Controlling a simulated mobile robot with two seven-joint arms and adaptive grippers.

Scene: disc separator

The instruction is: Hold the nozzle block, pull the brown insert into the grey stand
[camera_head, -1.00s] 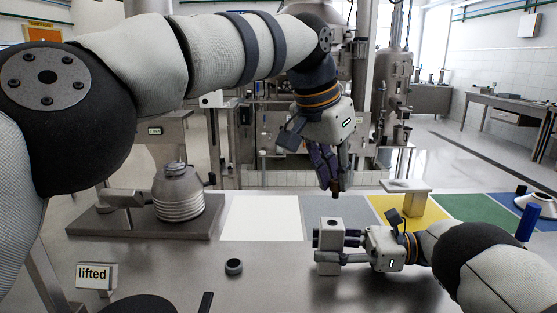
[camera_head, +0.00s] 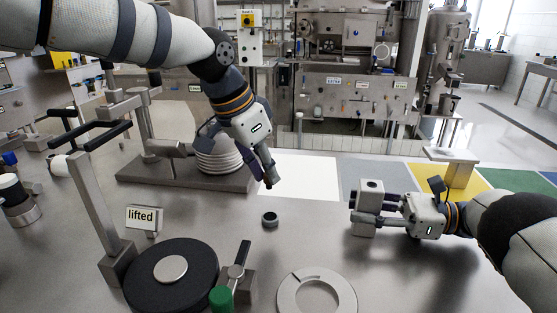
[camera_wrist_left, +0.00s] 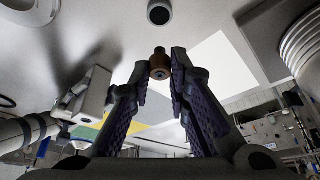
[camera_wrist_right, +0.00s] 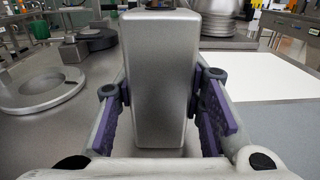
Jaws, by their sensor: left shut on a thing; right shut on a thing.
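The nozzle block (camera_head: 364,221) is an upright grey metal block with a hole in its top, standing on the table. My right gripper (camera_head: 384,206) is shut on its sides; the block also fills the middle of the right wrist view (camera_wrist_right: 158,80). My left gripper (camera_wrist_left: 160,80) is shut on the small brown insert (camera_wrist_left: 160,64), held in the air between the fingertips. In the head view the left gripper (camera_head: 267,180) points down, just behind and above a small dark grey round stand (camera_head: 270,219) on the table. The stand also shows beyond the insert in the left wrist view (camera_wrist_left: 160,12).
A ribbed grey cone (camera_head: 217,160) stands on a plate behind my left gripper. A "lifted" sign (camera_head: 142,219), a black round disc (camera_head: 155,292), a green-knobbed lever (camera_head: 221,298) and a flat metal ring (camera_head: 288,299) are at front. Table between stand and block is clear.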

